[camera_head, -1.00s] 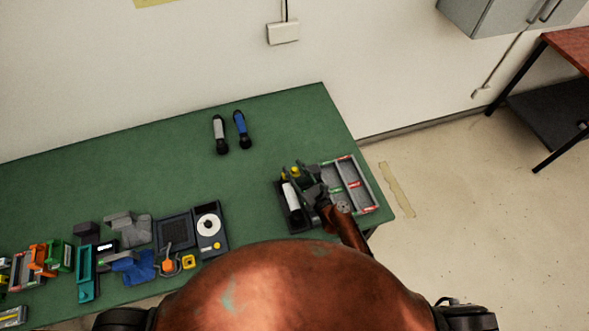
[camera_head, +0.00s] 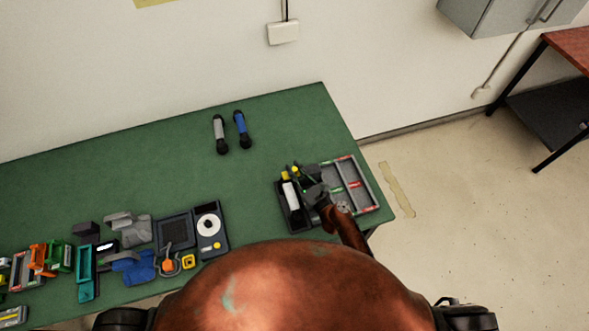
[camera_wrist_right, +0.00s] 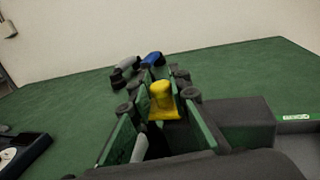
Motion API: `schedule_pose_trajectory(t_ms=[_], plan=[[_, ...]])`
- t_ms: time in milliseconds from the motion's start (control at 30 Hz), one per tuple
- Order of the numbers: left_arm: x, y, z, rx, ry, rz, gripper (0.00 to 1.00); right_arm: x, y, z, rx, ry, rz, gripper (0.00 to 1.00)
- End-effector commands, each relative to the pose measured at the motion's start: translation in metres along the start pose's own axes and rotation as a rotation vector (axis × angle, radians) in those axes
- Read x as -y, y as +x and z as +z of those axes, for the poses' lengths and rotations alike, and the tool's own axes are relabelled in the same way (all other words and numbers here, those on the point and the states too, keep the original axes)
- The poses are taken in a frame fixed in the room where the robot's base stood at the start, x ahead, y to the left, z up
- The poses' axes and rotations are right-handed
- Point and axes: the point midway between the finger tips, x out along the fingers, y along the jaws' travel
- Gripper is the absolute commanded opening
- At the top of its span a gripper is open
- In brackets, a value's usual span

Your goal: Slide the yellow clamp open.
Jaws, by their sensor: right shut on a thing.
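The yellow clamp (camera_wrist_right: 163,101) stands upright between the green-lined fingers of my right gripper (camera_wrist_right: 160,88) in the right wrist view. The gripper is shut on it. In the head view the clamp (camera_head: 286,175) shows as small yellow patches at the far end of a dark holder (camera_head: 281,207) with a white handset (camera_head: 291,196) in it. My right gripper (camera_head: 299,174) reaches over the holder from the lower right and hides part of the clamp and holder. My left gripper is not in view.
A grey compartment tray (camera_head: 367,184) with red and green labels adjoins the holder on the right. A grey handset (camera_head: 220,134) and a blue handset (camera_head: 241,130) lie farther back. Devices and coloured parts crowd the left front. The green table (camera_head: 150,165) is clear in the middle.

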Motion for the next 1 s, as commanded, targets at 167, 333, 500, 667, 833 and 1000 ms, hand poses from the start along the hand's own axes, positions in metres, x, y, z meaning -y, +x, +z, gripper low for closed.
schedule_pose_trajectory(t_ms=[167, 333, 500, 667, 833, 1000], plan=[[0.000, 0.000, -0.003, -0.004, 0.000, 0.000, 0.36, 0.000, 0.000, -0.001, -0.001, 0.000, 0.001, 0.00], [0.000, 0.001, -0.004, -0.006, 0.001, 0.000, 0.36, 0.016, -0.005, -0.001, -0.001, -0.001, 0.000, 0.00], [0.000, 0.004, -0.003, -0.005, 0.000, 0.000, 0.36, 0.047, -0.012, -0.001, -0.001, -0.001, -0.001, 0.00], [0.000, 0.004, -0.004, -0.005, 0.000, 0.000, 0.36, 0.053, -0.014, -0.001, -0.001, 0.000, -0.001, 0.00], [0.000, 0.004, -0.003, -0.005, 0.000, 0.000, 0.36, 0.054, -0.015, -0.001, -0.001, -0.001, -0.003, 0.17], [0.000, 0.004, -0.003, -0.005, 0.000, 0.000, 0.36, 0.054, -0.015, -0.001, -0.001, -0.001, -0.003, 0.29]])
